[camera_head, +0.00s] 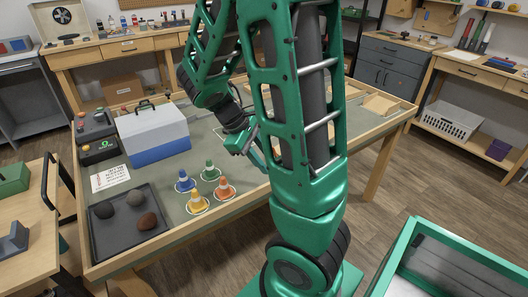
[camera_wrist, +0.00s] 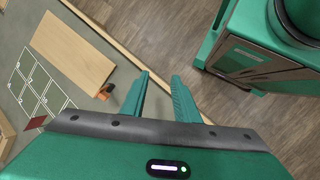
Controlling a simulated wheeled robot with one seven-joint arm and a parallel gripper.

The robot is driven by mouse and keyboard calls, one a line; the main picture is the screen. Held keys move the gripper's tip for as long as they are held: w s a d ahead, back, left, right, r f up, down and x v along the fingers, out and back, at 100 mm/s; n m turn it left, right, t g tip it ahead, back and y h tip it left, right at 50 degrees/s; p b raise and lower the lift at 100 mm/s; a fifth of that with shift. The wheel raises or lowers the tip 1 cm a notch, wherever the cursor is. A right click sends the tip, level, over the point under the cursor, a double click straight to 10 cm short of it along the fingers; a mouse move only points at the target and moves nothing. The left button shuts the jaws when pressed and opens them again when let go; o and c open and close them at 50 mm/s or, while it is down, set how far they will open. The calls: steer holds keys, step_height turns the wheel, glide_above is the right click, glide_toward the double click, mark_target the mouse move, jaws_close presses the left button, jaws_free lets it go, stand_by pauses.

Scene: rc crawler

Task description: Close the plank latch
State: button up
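A light wooden plank (camera_wrist: 73,50) lies on the table's grey-green top at upper left in the wrist view. A small orange-brown piece (camera_wrist: 104,91) sits at its lower right corner, near the table's wooden edge; it may be the latch, but its position is too small to read. My gripper (camera_wrist: 159,77) has its two green fingers apart with nothing between them. It is to the right of the plank, and the fingertips overlap the table edge and floor in the picture. In the head view my gripper (camera_head: 252,150) is over the table, partly hidden by my arm.
On the table (camera_head: 160,246) stand several striped cones (camera_head: 224,189), a blue-and-white cooler box (camera_head: 155,137) and a dark tray (camera_head: 108,239) with stones. White grid lines (camera_wrist: 35,84) mark the tabletop left of the plank.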

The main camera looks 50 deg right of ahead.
steer(key=w+d+f+n+h, duration=0.2)
steer(key=w+f+n+h, duration=0.2)
steer(key=w+n+h, duration=0.65)
steer(key=d+f, duration=0.1)
steer(key=d, duration=0.2)
steer(key=d+f+n+y, duration=0.1)
steer(key=d+f, duration=0.1)
steer(key=d, duration=0.1)
steer(key=d+f+n+y, duration=0.1)
steer(key=d, duration=0.2)
steer(key=shift+s+d+f+t, duration=0.2)
steer(key=shift+s+d+t, duration=0.1)
steer(key=shift+d, duration=0.1)
jaws_close()
